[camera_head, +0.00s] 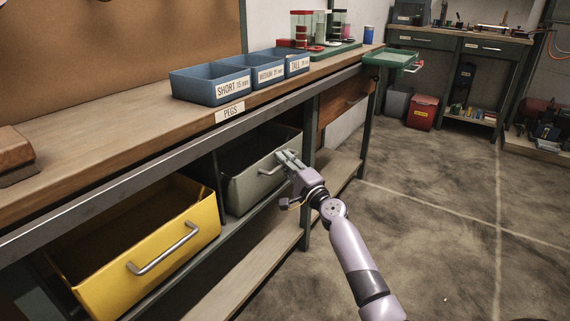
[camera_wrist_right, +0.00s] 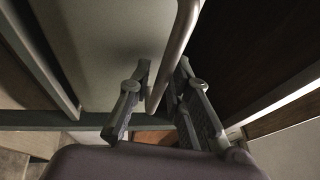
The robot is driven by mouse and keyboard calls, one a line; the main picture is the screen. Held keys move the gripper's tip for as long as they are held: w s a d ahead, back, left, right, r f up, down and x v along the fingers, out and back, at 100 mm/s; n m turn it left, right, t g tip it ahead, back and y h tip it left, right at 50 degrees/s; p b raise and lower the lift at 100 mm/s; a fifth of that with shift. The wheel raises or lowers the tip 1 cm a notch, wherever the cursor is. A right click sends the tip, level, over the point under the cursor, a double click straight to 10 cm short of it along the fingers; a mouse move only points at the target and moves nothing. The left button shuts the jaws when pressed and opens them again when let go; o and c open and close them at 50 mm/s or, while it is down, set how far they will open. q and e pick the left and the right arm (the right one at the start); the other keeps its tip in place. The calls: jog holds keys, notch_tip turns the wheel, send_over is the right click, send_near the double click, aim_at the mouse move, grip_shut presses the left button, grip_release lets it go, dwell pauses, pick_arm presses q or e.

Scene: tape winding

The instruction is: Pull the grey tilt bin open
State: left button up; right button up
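The grey tilt bin (camera_head: 260,180) sits under the workbench, right of the yellow bin. Its top leans outward and its dark inside shows. Its bar handle (camera_head: 270,170) is on the front face, its right end hidden by my right gripper (camera_head: 287,159). In the right wrist view, the bar handle (camera_wrist_right: 179,40) runs between the two fingers of my right gripper (camera_wrist_right: 164,68). The fingers are close together on either side of the bar and look shut on it. The grey bin front (camera_wrist_right: 100,45) fills the upper left there. My left gripper is not in view.
A yellow bin (camera_head: 165,262) with a bar handle is tilted open at the left. Blue peg trays (camera_head: 208,88) stand on the workbench (camera_head: 100,150). A bench leg (camera_head: 309,170) stands just right of the grey bin. The floor (camera_head: 440,220) at the right is clear.

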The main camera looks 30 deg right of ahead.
jog(key=shift+c, duration=0.2)
grip_shut()
jog(key=shift+f, duration=0.1)
dwell(0.4)
